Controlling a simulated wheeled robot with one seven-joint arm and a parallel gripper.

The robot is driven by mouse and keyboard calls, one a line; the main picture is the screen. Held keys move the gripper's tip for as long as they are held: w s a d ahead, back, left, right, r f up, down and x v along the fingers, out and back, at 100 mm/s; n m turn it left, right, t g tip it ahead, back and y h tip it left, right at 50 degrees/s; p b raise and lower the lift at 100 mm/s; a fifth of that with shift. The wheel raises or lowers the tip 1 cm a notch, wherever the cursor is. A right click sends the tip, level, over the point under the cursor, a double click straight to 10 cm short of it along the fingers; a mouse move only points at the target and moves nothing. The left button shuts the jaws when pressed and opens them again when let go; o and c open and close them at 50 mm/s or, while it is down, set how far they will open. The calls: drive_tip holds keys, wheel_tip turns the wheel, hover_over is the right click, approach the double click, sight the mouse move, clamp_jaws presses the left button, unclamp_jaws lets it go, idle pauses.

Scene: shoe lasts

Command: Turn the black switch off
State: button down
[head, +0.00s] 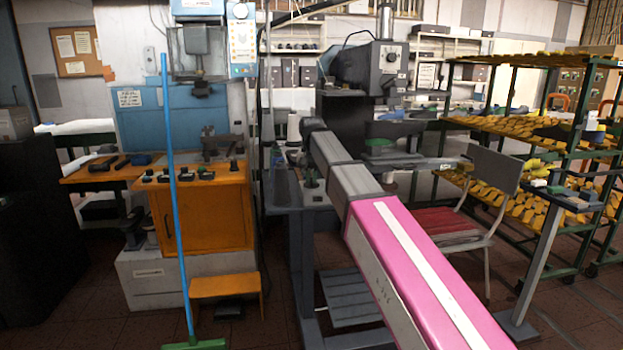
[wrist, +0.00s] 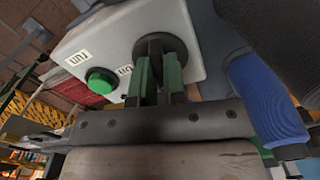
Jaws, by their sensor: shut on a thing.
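The black switch (wrist: 152,44) is a round black knob on a pale grey control box (wrist: 115,35) in the wrist view. My gripper (wrist: 160,62) has its two green-padded fingers closed on the knob, one on each side of its middle. The fingers hide part of the knob, so its turned position cannot be read. A green button (wrist: 100,81) sits beside it on the same box, with small white labels near both. In the head view my arm reaches forward to the machine bench, and the switch cannot be made out there.
A blue rounded part (wrist: 262,95) lies close right of the gripper in the wrist view. In the head view a chair with a red seat (head: 447,222) and a rack of yellow lasts (head: 510,128) stand right. An orange bench (head: 212,215) stands left.

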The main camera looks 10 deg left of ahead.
drive_tip(key=shift+n, duration=1.3)
drive_tip(key=c, duration=1.2)
unclamp_jaws()
